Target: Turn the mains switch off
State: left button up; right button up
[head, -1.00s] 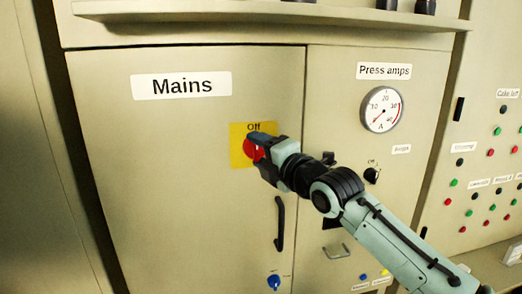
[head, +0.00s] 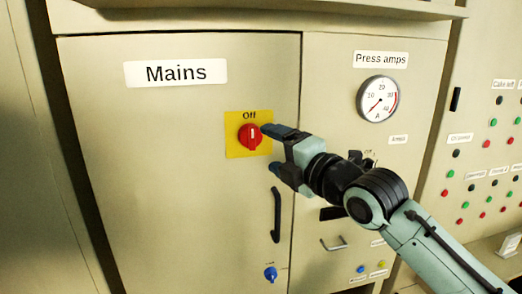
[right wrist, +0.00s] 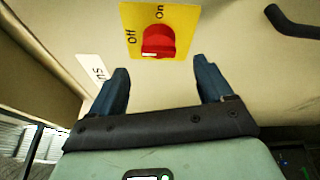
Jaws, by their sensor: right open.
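The mains switch is a red rotary knob (head: 249,137) on a yellow plate (head: 233,149) on the cabinet door, below the "Mains" label (head: 176,72). Its white mark stands upright, towards the word "Off" above it. My left gripper is not in view.
A black door handle (head: 276,215) and a blue knob (head: 270,274) are lower on the mains door. The press amps gauge (head: 378,99) is on the door to the right. A button panel (head: 485,160) stands at the far right. A ledge (head: 270,10) juts out above.

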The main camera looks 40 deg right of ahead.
jog(key=s+a, duration=0.1)
jog(key=s, duration=0.5)
jog(key=shift+b, duration=0.45)
